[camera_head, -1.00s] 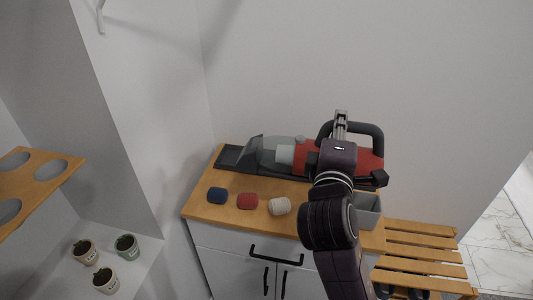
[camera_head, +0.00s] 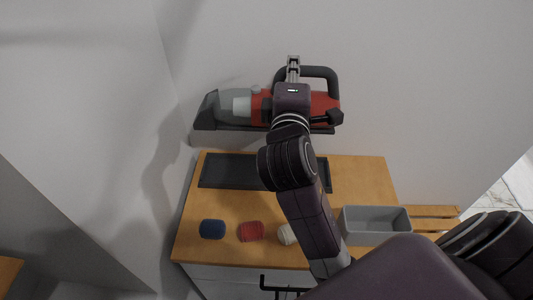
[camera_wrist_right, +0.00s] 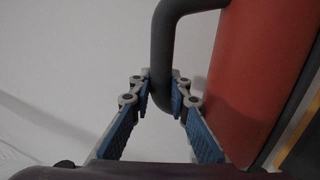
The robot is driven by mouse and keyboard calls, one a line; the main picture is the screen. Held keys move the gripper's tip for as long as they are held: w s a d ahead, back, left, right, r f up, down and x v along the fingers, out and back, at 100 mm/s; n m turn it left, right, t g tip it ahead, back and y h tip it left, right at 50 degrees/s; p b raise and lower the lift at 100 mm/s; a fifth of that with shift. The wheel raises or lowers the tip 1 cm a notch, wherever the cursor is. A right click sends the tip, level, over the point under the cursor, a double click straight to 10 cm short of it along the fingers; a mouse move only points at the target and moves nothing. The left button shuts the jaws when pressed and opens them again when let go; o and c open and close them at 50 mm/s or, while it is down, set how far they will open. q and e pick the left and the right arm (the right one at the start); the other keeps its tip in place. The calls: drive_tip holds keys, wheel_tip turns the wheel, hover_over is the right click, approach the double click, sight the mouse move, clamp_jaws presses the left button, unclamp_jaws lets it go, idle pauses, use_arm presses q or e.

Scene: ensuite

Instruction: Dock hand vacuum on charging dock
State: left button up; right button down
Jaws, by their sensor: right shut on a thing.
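The hand vacuum (camera_head: 325,105), red with a grey, clear-looking nose, is level in front of the wall, above the cabinet top. My right gripper (camera_head: 293,68) is shut on its dark handle (camera_head: 334,80). In the right wrist view the fingers (camera_wrist_right: 161,92) close on the handle bar, beside the red body (camera_wrist_right: 250,80). My arm hides part of the tray. The left gripper is out of view.
On the wooden cabinet top (camera_head: 365,180) are blue (camera_head: 212,229), red (camera_head: 250,231) and cream (camera_head: 286,235) rolled items, the cream one partly behind my arm. A grey bin (camera_head: 375,225) stands at right. A slatted wooden bench (camera_head: 432,212) adjoins. Walls stand behind and left.

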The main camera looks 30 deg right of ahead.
wheel_tip(320, 180, down, 14)
drive_tip(key=shift+s+f+b, duration=0.15)
drive_tip(key=shift+f+b, duration=0.1)
drive_tip(key=shift+b, duration=0.65)
wheel_tip(320, 180, down, 4)
drive_tip(key=shift+f, duration=0.25)
drive_tip(key=shift+f+b, duration=0.15)
drive_tip(key=shift+b, duration=0.2)
drive_tip(key=c, duration=2.1)
unclamp_jaws()
drive_tip(key=shift+f, duration=0.1)
drive_tip(key=shift+o, duration=1.4)
drive_tip(key=shift+s, duration=0.1)
